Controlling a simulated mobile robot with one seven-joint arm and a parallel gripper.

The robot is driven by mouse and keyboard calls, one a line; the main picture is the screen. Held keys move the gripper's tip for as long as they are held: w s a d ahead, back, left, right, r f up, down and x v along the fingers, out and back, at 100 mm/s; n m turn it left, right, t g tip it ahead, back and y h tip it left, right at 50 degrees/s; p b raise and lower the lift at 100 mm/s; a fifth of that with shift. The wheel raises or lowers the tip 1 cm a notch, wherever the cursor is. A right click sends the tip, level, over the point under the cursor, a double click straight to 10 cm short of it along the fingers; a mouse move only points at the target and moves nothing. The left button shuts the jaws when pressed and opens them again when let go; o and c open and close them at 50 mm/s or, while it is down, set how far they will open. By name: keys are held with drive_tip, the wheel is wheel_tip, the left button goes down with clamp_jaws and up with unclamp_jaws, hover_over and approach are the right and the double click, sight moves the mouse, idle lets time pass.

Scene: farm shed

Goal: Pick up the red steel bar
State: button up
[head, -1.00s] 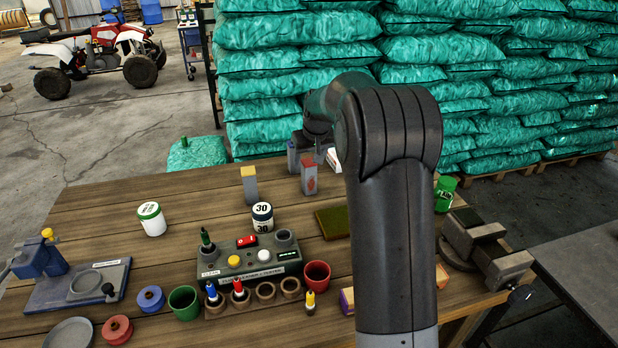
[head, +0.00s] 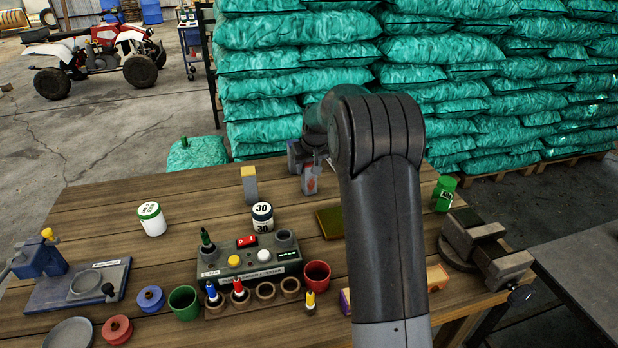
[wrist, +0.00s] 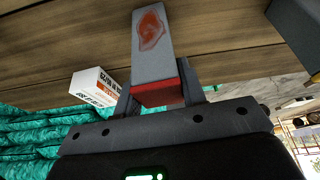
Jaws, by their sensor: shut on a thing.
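The red steel bar (head: 310,184) is a grey block with a red end and a red mark on its side. It stands upright near the back of the workbench (head: 110,205). My gripper (head: 309,166) is over its top and shut on it. In the wrist view the bar (wrist: 152,45) sits between the two fingers of my gripper (wrist: 160,90), its red end toward the palm. I cannot tell whether its base touches the bench.
A yellow-topped grey bar (head: 250,184) stands to the left. A white printed box (wrist: 95,87) is close beside the gripper.

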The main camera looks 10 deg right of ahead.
drive_tip(key=c, duration=0.5)
